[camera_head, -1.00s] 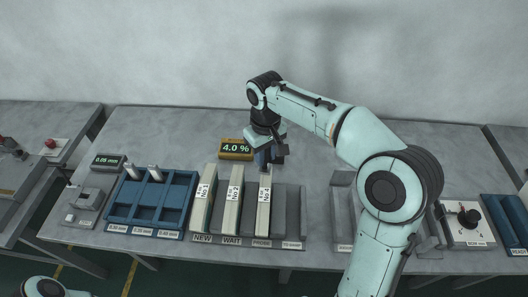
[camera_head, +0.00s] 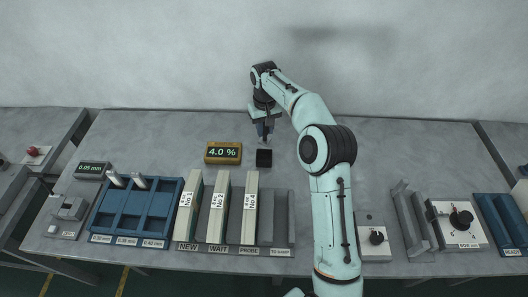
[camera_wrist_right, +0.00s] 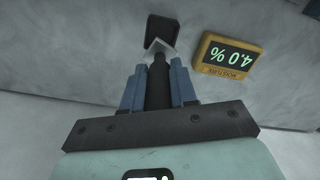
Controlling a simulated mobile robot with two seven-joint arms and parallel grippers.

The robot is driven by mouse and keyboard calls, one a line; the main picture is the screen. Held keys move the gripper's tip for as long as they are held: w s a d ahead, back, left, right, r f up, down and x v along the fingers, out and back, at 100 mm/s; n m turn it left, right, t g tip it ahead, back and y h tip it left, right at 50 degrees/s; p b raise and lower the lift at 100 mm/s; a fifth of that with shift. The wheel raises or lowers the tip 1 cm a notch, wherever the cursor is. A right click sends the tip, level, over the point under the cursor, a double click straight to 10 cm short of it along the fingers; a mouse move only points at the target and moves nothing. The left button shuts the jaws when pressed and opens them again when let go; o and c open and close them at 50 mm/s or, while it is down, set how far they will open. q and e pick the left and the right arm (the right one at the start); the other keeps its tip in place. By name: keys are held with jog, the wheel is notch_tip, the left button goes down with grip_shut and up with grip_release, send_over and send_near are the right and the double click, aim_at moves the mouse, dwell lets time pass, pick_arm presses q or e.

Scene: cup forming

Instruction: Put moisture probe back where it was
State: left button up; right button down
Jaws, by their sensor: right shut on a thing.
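The moisture probe (camera_wrist_right: 157,82) has a dark cylindrical body with a pale tip. My right gripper (camera_wrist_right: 157,90) is shut on it, a blue finger on each side. In the head view my right gripper (camera_head: 263,132) is at the back of the bench, behind a small black square holder (camera_head: 264,158). In the wrist view the pale tip points at this holder (camera_wrist_right: 162,29) and appears close to it; I cannot tell if they touch. The yellow moisture meter (camera_head: 223,153) reads 4.0 % left of the holder.
A rack (camera_head: 276,219) with three upright labelled slabs stands in front of the holder. A blue tray (camera_head: 155,212) is to its left. A dial box (camera_head: 457,224) and a blue bin (camera_head: 508,222) are at the right. The bench behind the meter is clear.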

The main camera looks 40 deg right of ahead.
aim_at(264, 138)
notch_tip(264, 138, down, 5)
jog(key=shift+w+f+b, duration=0.15)
jog(key=shift+b, duration=0.15)
pick_arm(q)
jog(key=shift+s+f, duration=0.65)
jog(key=shift+f, duration=0.3)
pick_arm(e)
jog(key=shift+f, duration=2.75)
jog(key=shift+f, duration=0.1)
jog(key=shift+f+b, duration=0.15)
jog(key=shift+b, duration=0.15)
jog(key=c, duration=0.9)
grip_release()
notch_tip(264, 138, up, 12)
jog(key=shift+r+p, duration=0.2)
jog(key=shift+p, duration=0.7)
pick_arm(q)
jog(key=shift+w+r, duration=0.95)
jog(key=shift+r, duration=0.2)
